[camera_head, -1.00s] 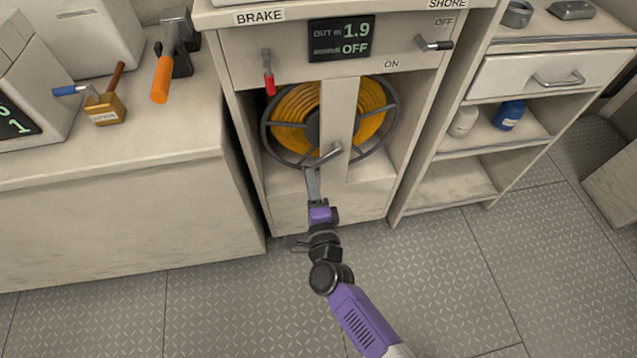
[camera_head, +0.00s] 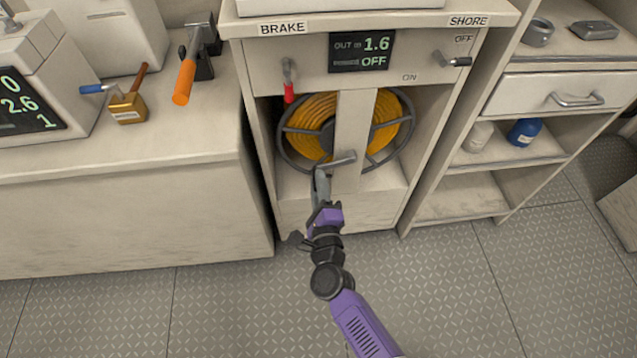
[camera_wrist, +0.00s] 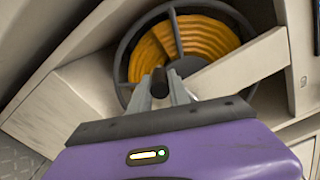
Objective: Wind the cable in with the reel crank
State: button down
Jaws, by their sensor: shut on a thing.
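The cable reel (camera_head: 297,147) stands in the open cabinet, with orange cable (camera_head: 318,112) wound on it, behind an upright cream post. The crank (camera_head: 337,160) sticks out in front of the reel, low at the post. My gripper (camera_head: 321,172) is shut on the crank's handle. In the wrist view the dark handle end (camera_wrist: 159,82) shows between the two fingers, with the reel (camera_wrist: 122,65) behind. The display (camera_head: 361,51) reads OUT m 1.6, and its lower line reads OFF. The red-tipped brake lever (camera_head: 289,90) hangs down under the BRAKE label.
A shore switch lever (camera_head: 455,61) sits at the cabinet's right, between OFF and ON. At left, a counter (camera_head: 110,160) holds an orange-handled tool (camera_head: 185,80) and a brass padlock-like block (camera_head: 128,107). Shelves with a blue bottle (camera_head: 524,131) stand at right. The floor in front is clear.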

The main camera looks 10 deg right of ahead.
jog(key=c, duration=1.2)
grip_release()
jog(key=shift+c, duration=0.2)
jog(key=shift+s, duration=0.1)
jog(key=s+p, duration=0.1)
jog(key=s, duration=0.6)
jog(key=shift+s, duration=0.35)
